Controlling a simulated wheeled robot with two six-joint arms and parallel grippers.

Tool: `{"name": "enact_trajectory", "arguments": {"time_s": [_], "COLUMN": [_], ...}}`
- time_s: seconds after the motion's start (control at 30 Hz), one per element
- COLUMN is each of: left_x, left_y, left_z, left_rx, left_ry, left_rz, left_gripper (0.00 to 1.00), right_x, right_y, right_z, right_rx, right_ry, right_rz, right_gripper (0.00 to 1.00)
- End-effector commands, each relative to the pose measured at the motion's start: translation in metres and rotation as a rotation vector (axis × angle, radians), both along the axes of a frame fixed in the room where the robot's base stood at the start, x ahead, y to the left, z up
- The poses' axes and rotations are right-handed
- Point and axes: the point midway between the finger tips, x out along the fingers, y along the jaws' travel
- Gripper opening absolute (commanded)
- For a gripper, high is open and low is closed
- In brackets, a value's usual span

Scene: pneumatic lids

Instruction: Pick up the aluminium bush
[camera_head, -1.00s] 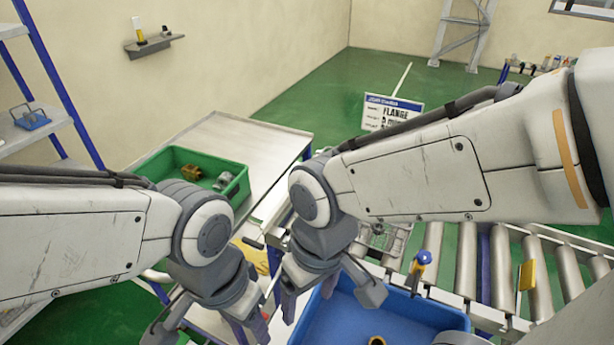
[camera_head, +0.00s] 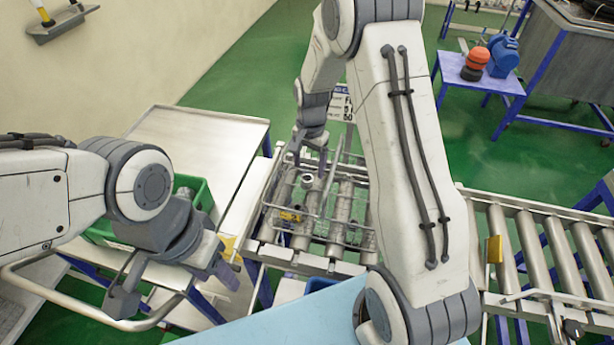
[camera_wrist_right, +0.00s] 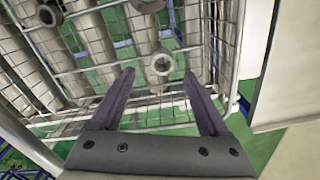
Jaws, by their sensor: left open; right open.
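A silver ring-shaped part (camera_wrist_right: 162,65), which looks like the aluminium bush, lies in a wire basket (camera_wrist_right: 110,118) in the right wrist view. In the head view a small round metal part (camera_head: 307,181) shows in the same basket (camera_head: 268,205), just below my right gripper (camera_head: 310,163). My right gripper (camera_wrist_right: 158,98) is open and empty, pointing into the basket; the ring lies beyond and between its fingertips. My left gripper (camera_head: 175,285) is open and empty, off to the left near the metal table.
A dark ring (camera_wrist_right: 48,14) and another metal part (camera_wrist_right: 148,5) also lie in the basket. The basket stands on a roller conveyor (camera_head: 535,245). A green crate (camera_head: 203,196) stands left on a metal table (camera_head: 195,140). A yellow part (camera_head: 290,216) shows in the basket.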

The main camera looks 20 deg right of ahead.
Motion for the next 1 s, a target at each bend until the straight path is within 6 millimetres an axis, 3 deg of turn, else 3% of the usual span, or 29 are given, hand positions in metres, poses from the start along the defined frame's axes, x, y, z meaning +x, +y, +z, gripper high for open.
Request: {"name": "enact_trajectory", "arguments": {"time_s": [0.2,0.5,0.8,0.83,0.87,1.0], "left_x": [0.0,0.0,0.0,0.0,0.0,0.0], "left_y": [0.0,0.0,0.0,0.0,0.0,0.0], "left_z": [0.013,0.033,0.033,0.033,0.033,0.033], "left_rx": [0.0,0.0,0.0,0.0,0.0,0.0], "left_ry": [0.0,0.0,0.0,0.0,0.0,0.0], "left_rz": [-0.002,-0.003,-0.003,-0.003,-0.003,-0.003], "left_gripper": [0.5,0.5,0.5,0.5,0.5,0.5], "right_x": [0.0,0.002,0.003,0.003,0.003,0.003], "right_y": [0.002,0.003,0.003,0.003,0.003,0.003], "right_z": [-0.013,-0.05,-0.057,-0.057,-0.057,-0.057], "right_rx": [0.0,0.0,0.0,0.0,0.0,0.001], "right_ry": [0.004,0.003,-0.001,-0.001,-0.001,-0.001], "right_rz": [0.002,-0.001,0.0,0.0,0.0,0.0], "right_gripper": [0.79,0.79,0.79,0.75,0.63,0.1]}}
